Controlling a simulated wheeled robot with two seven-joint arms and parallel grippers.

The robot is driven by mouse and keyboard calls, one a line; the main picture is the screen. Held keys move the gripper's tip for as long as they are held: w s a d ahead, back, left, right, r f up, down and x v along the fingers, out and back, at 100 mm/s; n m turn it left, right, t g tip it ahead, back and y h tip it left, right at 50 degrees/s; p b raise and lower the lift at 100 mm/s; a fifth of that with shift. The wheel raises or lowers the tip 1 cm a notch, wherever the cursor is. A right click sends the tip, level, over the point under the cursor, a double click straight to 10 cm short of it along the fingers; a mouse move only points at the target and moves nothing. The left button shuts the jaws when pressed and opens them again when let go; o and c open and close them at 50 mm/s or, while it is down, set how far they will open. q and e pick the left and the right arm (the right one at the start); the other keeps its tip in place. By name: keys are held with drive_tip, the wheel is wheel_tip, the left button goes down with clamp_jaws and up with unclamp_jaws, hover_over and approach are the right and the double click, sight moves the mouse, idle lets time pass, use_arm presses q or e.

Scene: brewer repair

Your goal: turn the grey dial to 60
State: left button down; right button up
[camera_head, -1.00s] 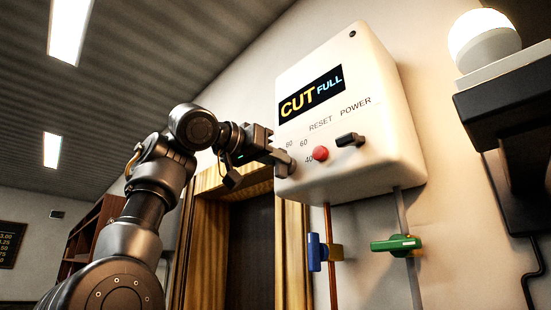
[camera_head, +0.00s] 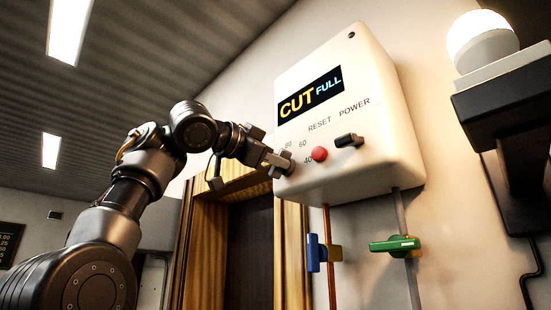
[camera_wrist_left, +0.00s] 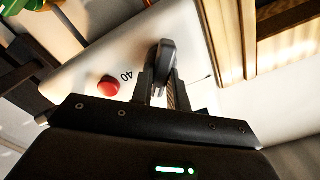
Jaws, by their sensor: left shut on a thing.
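The grey dial (camera_head: 289,159) sits at the lower left of the white brewer box (camera_head: 390,150), with the marks 80, 60 and 40 beside it. My left gripper (camera_head: 278,164) is shut on the dial at the box's left edge. In the left wrist view the dial (camera_wrist_left: 166,58) stands between the fingers of the gripper (camera_wrist_left: 158,92), with the 40 mark to its left. The fingers partly hide the dial, and I cannot tell which number it points to. My right gripper is not in view.
A red reset button (camera_head: 320,154) and a black power switch (camera_head: 349,140) are right of the dial. The display (camera_head: 311,93) reads CUT FULL. Below hang a blue valve handle (camera_head: 313,252) and a green one (camera_head: 394,244). A lamp on a black bracket is at right.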

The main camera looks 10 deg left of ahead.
use_arm(q)
drive_tip(key=shift+m, duration=0.6)
drive_tip(key=c, duration=1.4)
unclamp_jaws()
drive_tip(key=shift+s, duration=0.15)
drive_tip(key=shift+o, duration=0.2)
drive_tip(key=b+v, duration=0.4)
drive_tip(key=v, duration=0.6)
drive_tip(key=shift+s+a+b, duration=0.2)
drive_tip(key=shift+s+b, duration=0.1)
drive_tip(key=shift+b, duration=0.05)
